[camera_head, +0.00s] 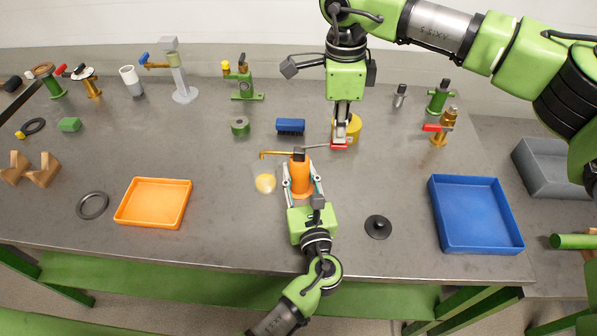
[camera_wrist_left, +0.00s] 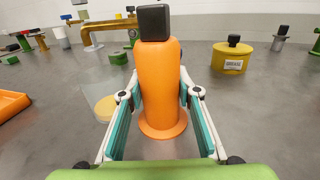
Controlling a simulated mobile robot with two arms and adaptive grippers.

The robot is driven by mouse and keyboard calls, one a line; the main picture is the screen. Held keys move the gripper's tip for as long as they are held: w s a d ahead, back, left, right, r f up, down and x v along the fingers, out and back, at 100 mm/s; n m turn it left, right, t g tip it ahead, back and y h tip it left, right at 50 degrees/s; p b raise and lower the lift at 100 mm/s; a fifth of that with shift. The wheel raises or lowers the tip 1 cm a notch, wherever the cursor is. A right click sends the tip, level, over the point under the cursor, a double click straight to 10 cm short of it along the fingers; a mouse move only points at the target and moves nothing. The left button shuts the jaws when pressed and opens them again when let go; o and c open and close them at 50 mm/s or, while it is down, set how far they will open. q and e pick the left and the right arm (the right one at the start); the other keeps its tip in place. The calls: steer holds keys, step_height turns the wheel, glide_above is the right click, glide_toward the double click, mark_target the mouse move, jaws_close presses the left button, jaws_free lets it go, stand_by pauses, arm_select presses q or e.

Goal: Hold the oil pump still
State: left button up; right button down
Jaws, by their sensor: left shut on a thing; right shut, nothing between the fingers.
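The orange oil pump (camera_head: 300,178) stands upright on the grey table, with a brass spout (camera_head: 272,154) pointing left and a lever towards the right ending in a red grip (camera_head: 339,146). My left gripper (camera_head: 301,172) is shut around the pump body from the front. In the left wrist view the orange body (camera_wrist_left: 160,85) stands between the two fingers, with a black block (camera_wrist_left: 153,22) on top. My right gripper (camera_head: 341,139) points down, shut and empty, right at the red grip; whether it touches the grip cannot be told.
A yellow pot (camera_head: 354,128) stands just behind my right gripper.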

arm_select(q)
steer(key=shift+f, duration=0.2)
arm_select(e)
steer(key=shift+f, duration=1.65)
steer(key=shift+r, duration=1.9)
step_height(320, 180, up, 7)
steer(key=shift+a, duration=0.2)
steer(key=shift+d, duration=0.1)
steer(key=d+r, duration=0.5)
steer(key=d, duration=0.2)
steer(key=shift+s, duration=0.25)
